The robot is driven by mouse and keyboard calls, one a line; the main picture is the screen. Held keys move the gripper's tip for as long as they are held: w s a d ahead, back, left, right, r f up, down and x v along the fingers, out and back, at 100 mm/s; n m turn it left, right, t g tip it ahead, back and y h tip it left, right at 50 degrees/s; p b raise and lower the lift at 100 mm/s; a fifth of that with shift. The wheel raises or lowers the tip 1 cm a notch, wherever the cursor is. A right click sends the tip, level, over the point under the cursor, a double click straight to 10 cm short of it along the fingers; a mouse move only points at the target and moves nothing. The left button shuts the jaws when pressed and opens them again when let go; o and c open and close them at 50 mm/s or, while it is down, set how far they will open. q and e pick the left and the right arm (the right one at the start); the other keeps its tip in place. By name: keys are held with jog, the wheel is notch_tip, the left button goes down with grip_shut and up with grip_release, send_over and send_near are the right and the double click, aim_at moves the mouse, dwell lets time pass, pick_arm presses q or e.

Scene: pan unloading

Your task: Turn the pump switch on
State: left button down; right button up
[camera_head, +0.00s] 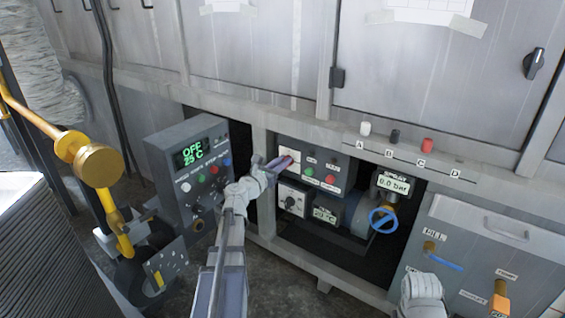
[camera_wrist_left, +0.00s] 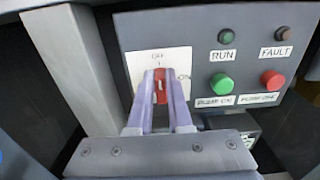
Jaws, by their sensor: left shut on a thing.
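The pump switch (camera_wrist_left: 160,86) is a small red rotary handle on a white plate (camera_wrist_left: 136,66) marked OFF at the top and ON at the right. Its handle stands upright, toward the OFF mark. My left gripper (camera_wrist_left: 161,90) is shut on the handle, one finger on each side. In the head view my left gripper (camera_head: 279,163) reaches the upper left of the pump panel (camera_head: 325,160) and hides most of the switch. My right gripper does not show; only a pale part of my right arm is seen at the bottom right.
Right of the switch are a green PUMP ON button (camera_wrist_left: 221,84), a red PUMP OFF button (camera_wrist_left: 272,83), and RUN and FAULT lamps. A grey frame post (camera_wrist_left: 72,62) stands close on the left. A blue valve wheel (camera_head: 383,220) sits below a 0.0 bar gauge (camera_head: 393,184).

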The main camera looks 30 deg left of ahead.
pick_arm(q)
jog(key=shift+m, duration=0.4)
jog(key=shift+s+d+f+m+b, duration=0.1)
jog(key=shift+d+f+m+b, duration=0.15)
jog(key=shift+m, duration=2.6)
jog(key=shift+w+d+f+m+b, duration=0.1)
jog(key=shift+d+f+m+b, duration=0.15)
jog(key=shift+m, duration=2.55)
jog(key=shift+s+d+f+m+b, duration=0.1)
jog(key=shift+d+f+m+b, duration=0.15)
jog(key=shift+m, duration=2.9)
jog(key=c, duration=0.8)
grip_release()
jog(key=shift+c, duration=0.2)
